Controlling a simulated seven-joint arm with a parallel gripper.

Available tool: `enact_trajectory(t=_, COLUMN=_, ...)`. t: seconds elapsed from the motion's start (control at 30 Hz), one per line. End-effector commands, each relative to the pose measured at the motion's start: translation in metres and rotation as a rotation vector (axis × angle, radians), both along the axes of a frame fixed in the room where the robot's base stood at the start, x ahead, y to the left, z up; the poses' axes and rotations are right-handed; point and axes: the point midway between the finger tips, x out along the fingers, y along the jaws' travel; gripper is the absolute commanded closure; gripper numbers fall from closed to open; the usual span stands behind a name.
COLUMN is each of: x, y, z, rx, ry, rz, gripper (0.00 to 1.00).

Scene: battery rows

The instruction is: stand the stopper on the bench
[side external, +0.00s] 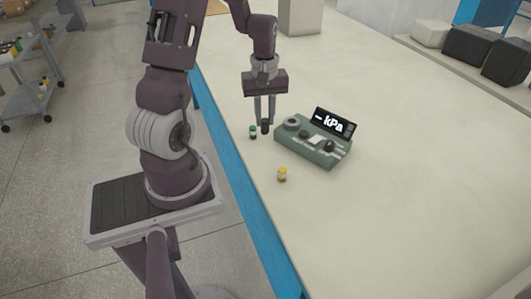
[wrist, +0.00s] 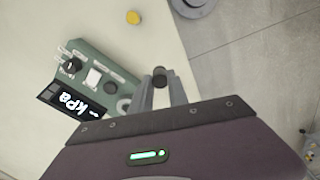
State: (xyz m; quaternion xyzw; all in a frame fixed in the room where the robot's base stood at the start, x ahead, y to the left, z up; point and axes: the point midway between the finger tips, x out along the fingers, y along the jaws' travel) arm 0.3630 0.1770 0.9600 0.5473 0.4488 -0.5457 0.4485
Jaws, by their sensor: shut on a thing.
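The stopper, a small dark cylinder (side external: 265,126), is between the fingertips of my gripper (side external: 265,118). In the wrist view, my gripper (wrist: 161,88) is shut on the stopper (wrist: 160,76), whose round dark end shows just past the fingertips. The stopper looks about upright, low over the bench (side external: 390,200), beside the left end of a green instrument. I cannot tell whether its bottom touches the bench top.
The green instrument (side external: 310,143) with a tilted kPa display (side external: 334,122) stands just right of my gripper. A green-capped vial (side external: 253,132) stands close on the left. A yellow-capped vial (side external: 282,174) stands nearer the front. The bench is clear further right.

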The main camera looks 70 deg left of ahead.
Motion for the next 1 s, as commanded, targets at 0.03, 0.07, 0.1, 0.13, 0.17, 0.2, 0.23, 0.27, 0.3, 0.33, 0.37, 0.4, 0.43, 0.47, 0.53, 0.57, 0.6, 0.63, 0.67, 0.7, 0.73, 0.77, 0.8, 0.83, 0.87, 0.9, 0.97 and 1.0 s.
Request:
enact_trajectory(t=0.03, x=-0.004, y=-0.003, z=-0.010, rx=-0.004, ry=0.005, rz=0.001, gripper=1.00)
enact_trajectory(t=0.07, x=-0.005, y=-0.003, z=-0.018, rx=-0.005, ry=0.006, rz=0.001, gripper=1.00)
enact_trajectory(t=0.1, x=-0.006, y=-0.004, z=-0.028, rx=-0.007, ry=0.006, rz=0.002, gripper=1.00)
enact_trajectory(t=0.13, x=-0.005, y=-0.004, z=-0.035, rx=-0.006, ry=0.006, rz=0.002, gripper=1.00)
enact_trajectory(t=0.17, x=-0.005, y=-0.004, z=-0.041, rx=-0.005, ry=0.005, rz=0.002, gripper=1.00)
enact_trajectory(t=0.2, x=-0.004, y=-0.004, z=-0.048, rx=-0.005, ry=0.005, rz=0.001, gripper=1.00)
enact_trajectory(t=0.23, x=-0.004, y=-0.004, z=-0.052, rx=-0.005, ry=0.004, rz=0.001, gripper=1.00)
enact_trajectory(t=0.27, x=-0.004, y=-0.003, z=-0.057, rx=-0.004, ry=0.004, rz=0.000, gripper=1.00)
enact_trajectory(t=0.3, x=-0.004, y=-0.003, z=-0.065, rx=-0.006, ry=0.005, rz=0.000, gripper=1.00)
enact_trajectory(t=0.33, x=-0.005, y=-0.004, z=-0.072, rx=-0.006, ry=0.005, rz=0.000, gripper=1.00)
enact_trajectory(t=0.37, x=-0.005, y=-0.004, z=-0.079, rx=-0.005, ry=0.005, rz=0.001, gripper=1.00)
enact_trajectory(t=0.4, x=-0.004, y=-0.003, z=-0.086, rx=-0.005, ry=0.005, rz=0.002, gripper=1.00)
enact_trajectory(t=0.43, x=-0.004, y=-0.003, z=-0.091, rx=-0.005, ry=0.005, rz=0.002, gripper=1.00)
enact_trajectory(t=0.47, x=-0.004, y=-0.003, z=-0.095, rx=-0.004, ry=0.004, rz=0.002, gripper=1.00)
enact_trajectory(t=0.53, x=-0.004, y=-0.003, z=-0.099, rx=-0.003, ry=0.003, rz=0.002, gripper=1.00)
enact_trajectory(t=0.57, x=-0.004, y=-0.003, z=-0.099, rx=-0.003, ry=0.002, rz=0.002, gripper=1.00)
enact_trajectory(t=0.6, x=-0.003, y=-0.003, z=-0.099, rx=-0.002, ry=0.001, rz=0.002, gripper=1.00)
enact_trajectory(t=0.63, x=-0.003, y=-0.003, z=-0.099, rx=-0.002, ry=0.001, rz=0.002, gripper=1.00)
enact_trajectory(t=0.67, x=-0.003, y=-0.002, z=-0.099, rx=-0.002, ry=0.001, rz=0.001, gripper=1.00)
enact_trajectory(t=0.7, x=-0.003, y=-0.002, z=-0.099, rx=-0.002, ry=0.001, rz=0.001, gripper=1.00)
enact_trajectory(t=0.73, x=-0.003, y=-0.002, z=-0.099, rx=-0.002, ry=0.001, rz=0.001, gripper=1.00)
enact_trajectory(t=0.77, x=-0.003, y=-0.002, z=-0.099, rx=-0.002, ry=0.001, rz=0.001, gripper=1.00)
enact_trajectory(t=0.8, x=-0.003, y=-0.003, z=-0.100, rx=-0.002, ry=0.001, rz=0.001, gripper=1.00)
enact_trajectory(t=0.83, x=-0.003, y=-0.002, z=-0.101, rx=-0.002, ry=0.001, rz=0.001, gripper=1.00)
enact_trajectory(t=0.87, x=-0.003, y=-0.002, z=-0.101, rx=-0.001, ry=0.001, rz=0.001, gripper=0.78)
enact_trajectory(t=0.9, x=-0.003, y=-0.002, z=-0.101, rx=-0.001, ry=0.000, rz=0.001, gripper=0.70)
enact_trajectory(t=0.97, x=-0.003, y=-0.002, z=-0.101, rx=-0.001, ry=0.001, rz=0.001, gripper=0.58)
enact_trajectory(t=1.0, x=-0.003, y=-0.002, z=-0.101, rx=-0.001, ry=0.001, rz=0.001, gripper=0.58)
